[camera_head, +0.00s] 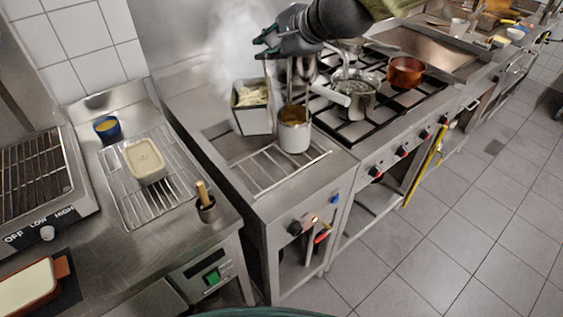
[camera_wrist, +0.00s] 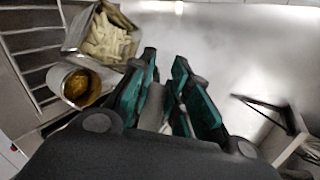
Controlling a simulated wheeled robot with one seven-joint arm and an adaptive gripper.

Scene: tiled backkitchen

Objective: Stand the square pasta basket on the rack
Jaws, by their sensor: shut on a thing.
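The square pasta basket (camera_head: 253,120) is a grey metal box with pale pasta in it, over the cooker well. It also shows at the upper left of the wrist view (camera_wrist: 75,32). My gripper (camera_head: 262,45) is above it in the head view. In the wrist view my gripper (camera_wrist: 158,95) is shut on a grey piece, which looks like the basket's handle. The join to the basket is hidden. I cannot tell whether the basket touches anything below. A wire rack (camera_head: 262,172) lies at the front of the well. Another wire rack (camera_head: 121,190) is on the left counter.
A round container (camera_head: 295,140) with yellow-brown contents stands close right of the basket. A steel pot (camera_head: 358,105) and copper pot (camera_head: 405,75) are on the hob. A cream tub (camera_head: 145,165) occupies the left rack, near a blue cup (camera_head: 107,130) and small pot (camera_head: 207,211). Steam rises behind.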

